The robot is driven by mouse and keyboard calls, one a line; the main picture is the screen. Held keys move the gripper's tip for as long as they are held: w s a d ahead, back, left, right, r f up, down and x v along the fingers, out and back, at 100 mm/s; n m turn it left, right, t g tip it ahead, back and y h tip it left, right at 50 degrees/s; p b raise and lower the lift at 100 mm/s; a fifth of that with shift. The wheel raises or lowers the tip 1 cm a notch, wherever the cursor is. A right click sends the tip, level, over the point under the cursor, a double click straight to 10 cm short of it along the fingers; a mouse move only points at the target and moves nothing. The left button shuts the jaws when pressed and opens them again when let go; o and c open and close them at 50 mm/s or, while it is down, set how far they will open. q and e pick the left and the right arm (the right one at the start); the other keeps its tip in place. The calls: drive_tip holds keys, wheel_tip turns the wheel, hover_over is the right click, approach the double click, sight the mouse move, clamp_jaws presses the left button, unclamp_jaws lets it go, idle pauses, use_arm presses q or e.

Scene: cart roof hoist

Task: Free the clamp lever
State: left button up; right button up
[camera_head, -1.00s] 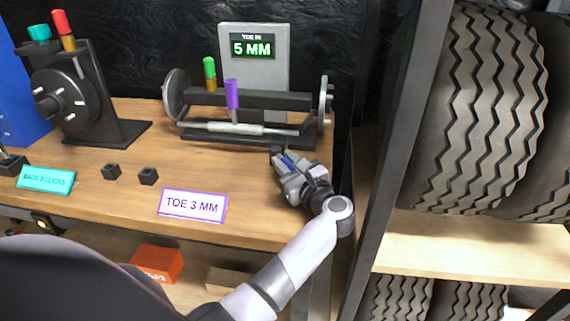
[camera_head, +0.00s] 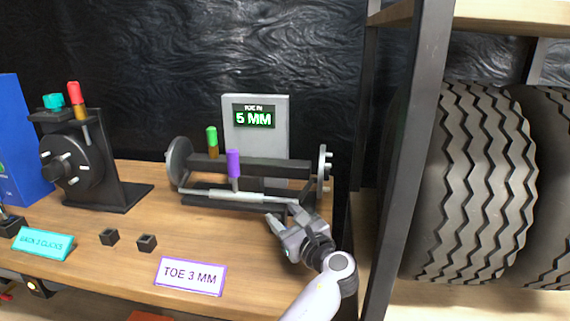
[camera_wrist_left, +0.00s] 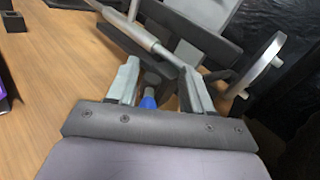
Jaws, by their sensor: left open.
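A short dark lever with a blue tip (camera_wrist_left: 148,102) shows between my fingers in the left wrist view; I take it for the clamp lever. My left gripper (camera_head: 281,217) is open at the front right of the axle rig (camera_head: 255,166), with its fingers on either side of the lever. It also shows in the left wrist view (camera_wrist_left: 158,92). I cannot tell whether a finger touches the lever. A grey tie rod (camera_wrist_left: 148,38) runs just beyond the fingertips. The lever cannot be made out in the head view. My right gripper is not in view.
A display (camera_head: 254,116) reads 5 MM behind the rig. Purple (camera_head: 233,164) and green (camera_head: 212,137) handled tools stand at the rig. A TOE 3 MM sign (camera_head: 191,276) and two small black blocks (camera_head: 147,243) are on the bench. A tyre rack post (camera_head: 408,160) stands close on the right.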

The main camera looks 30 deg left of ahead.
use_arm(q)
wheel_tip(320, 180, up, 16)
drive_tip(key=p, duration=0.3)
drive_tip(key=shift+r, duration=0.1)
